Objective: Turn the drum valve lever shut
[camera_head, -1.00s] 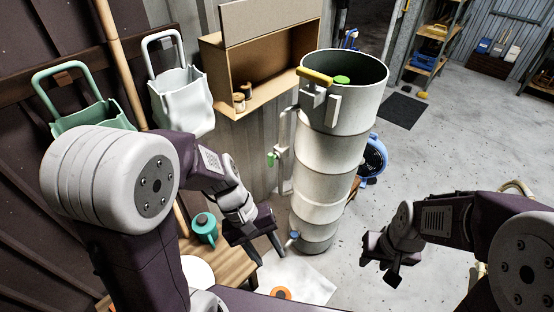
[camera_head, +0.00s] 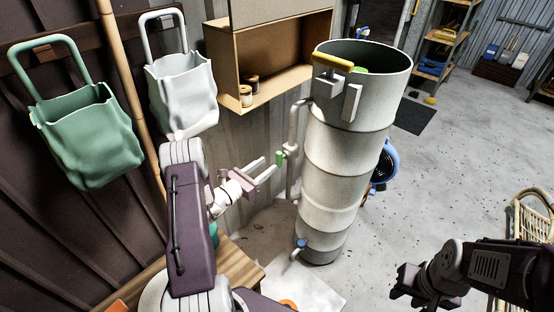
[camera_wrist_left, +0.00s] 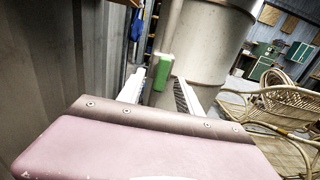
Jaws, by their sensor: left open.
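The tall pale drum (camera_head: 335,165) stands upright in the middle of the head view. A side pipe (camera_head: 294,150) runs down its left side, with a green lever (camera_head: 280,157) on it. A blue lever (camera_head: 301,243) sits low on the drum, and a yellow handle (camera_head: 333,61) at its rim. My left gripper (camera_head: 268,168) is open and empty, its fingers pointing at the green lever. In the left wrist view the green lever (camera_wrist_left: 163,70) stands upright just beyond and between the fingertips; contact cannot be told. My right gripper (camera_head: 410,286) is at the lower right, away from the drum.
A wooden box shelf (camera_head: 262,75) hangs on the wall behind the drum. Green (camera_head: 88,135) and white (camera_head: 183,92) bags hang at the left. A wooden table (camera_head: 235,268) is below my left arm. A blue fan (camera_head: 384,165) stands behind the drum. The right floor is mostly clear.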

